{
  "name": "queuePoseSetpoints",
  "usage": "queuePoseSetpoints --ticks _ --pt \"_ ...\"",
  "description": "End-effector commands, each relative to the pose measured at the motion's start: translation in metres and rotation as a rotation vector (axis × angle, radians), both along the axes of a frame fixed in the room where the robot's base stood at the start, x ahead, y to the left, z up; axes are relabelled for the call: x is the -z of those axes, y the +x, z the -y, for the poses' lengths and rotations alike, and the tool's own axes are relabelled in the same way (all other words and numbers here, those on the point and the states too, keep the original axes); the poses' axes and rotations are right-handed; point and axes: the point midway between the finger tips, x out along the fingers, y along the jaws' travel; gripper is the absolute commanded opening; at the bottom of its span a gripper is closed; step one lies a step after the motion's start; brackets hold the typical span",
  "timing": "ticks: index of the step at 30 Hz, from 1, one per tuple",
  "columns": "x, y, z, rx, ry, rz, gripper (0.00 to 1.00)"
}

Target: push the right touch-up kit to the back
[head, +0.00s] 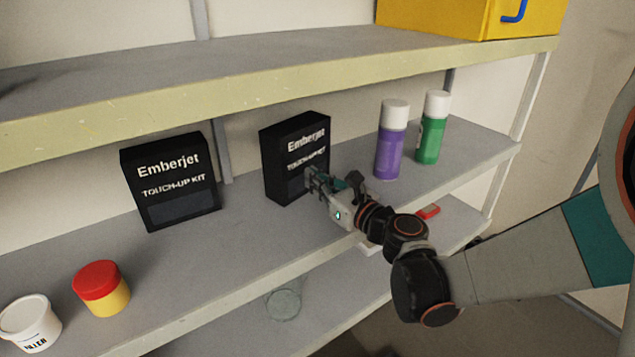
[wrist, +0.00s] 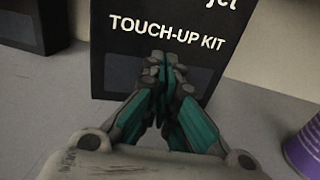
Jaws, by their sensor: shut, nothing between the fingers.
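Two black boxes marked "Emberjet TOUCH-UP KIT" stand upright on the middle shelf. The right touch-up kit (head: 284,165) is slightly turned in the head view and fills the upper middle of the wrist view (wrist: 120,60). The left touch-up kit (head: 170,182) stands apart from it; its lower corner shows in the wrist view (wrist: 32,25). My gripper (head: 310,178) is shut and empty, with its fingertips at the lower front face of the right kit. In the wrist view the fingertips (wrist: 163,62) overlap that face; I cannot tell whether they touch it.
A purple spray can (head: 390,150) and a green spray can (head: 432,130) stand right of the right kit. A red-lidded yellow jar (head: 101,290) and a white tub (head: 30,325) stand at the front left. The upper shelf (head: 250,75) overhangs, with a yellow bin (head: 450,17) on it.

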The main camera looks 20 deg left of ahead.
Motion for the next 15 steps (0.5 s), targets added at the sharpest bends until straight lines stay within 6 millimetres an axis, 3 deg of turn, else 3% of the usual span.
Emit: queuePoseSetpoints --ticks 5,15 --pt "0.001 0.004 -0.006 -0.001 0.000 0.000 0.00" --pt "0.001 0.037 -0.052 -0.001 0.000 0.000 0.00"
